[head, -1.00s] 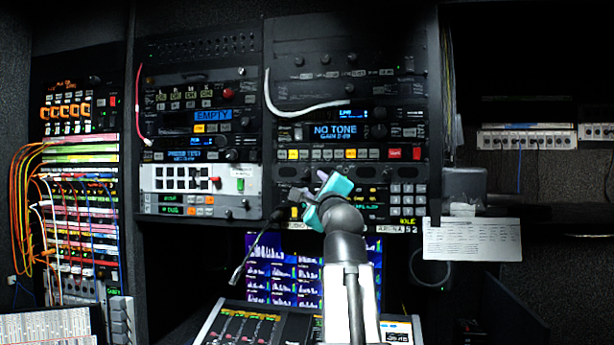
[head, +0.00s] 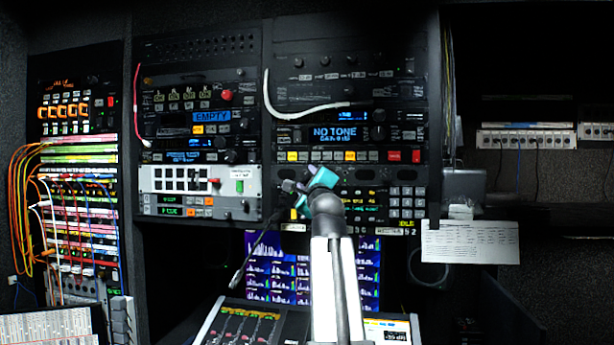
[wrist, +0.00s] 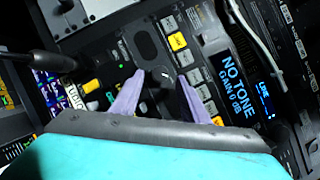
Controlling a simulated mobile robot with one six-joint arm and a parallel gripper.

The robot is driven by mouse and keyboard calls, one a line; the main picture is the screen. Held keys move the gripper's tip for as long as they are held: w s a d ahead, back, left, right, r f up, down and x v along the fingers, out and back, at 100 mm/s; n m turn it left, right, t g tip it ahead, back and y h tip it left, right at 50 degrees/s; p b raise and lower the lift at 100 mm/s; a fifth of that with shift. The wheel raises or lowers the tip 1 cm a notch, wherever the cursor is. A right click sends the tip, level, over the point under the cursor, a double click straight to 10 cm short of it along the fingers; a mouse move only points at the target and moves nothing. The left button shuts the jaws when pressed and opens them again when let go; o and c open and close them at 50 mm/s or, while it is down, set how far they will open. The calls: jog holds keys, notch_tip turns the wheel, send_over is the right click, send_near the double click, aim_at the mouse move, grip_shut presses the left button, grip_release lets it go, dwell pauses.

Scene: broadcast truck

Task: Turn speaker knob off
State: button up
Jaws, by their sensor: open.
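My gripper (wrist: 161,74) is open, its two lilac fingers apart on either side of a dark round knob (wrist: 158,82) in the wrist view. The knob sits on a black rack panel near a yellow button and a dark oval speaker-like grille. Whether the fingers touch the knob I cannot tell. In the head view, my gripper (head: 291,195) is at the lower left of the middle rack, below the row of lit buttons. There the teal gripper body and fingers hide the knob.
The blue "NO TONE" display (head: 336,134) is above the gripper. A black microphone-like stalk (wrist: 50,62) is at the left in the wrist view, close to the panel. A mixing console (head: 240,325) and screens are below. A paper sheet (head: 470,242) hangs at right.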

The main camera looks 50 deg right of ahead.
aim_at(305, 175)
jog(key=shift+x, duration=1.15)
jog(key=shift+c, duration=0.3)
grip_shut()
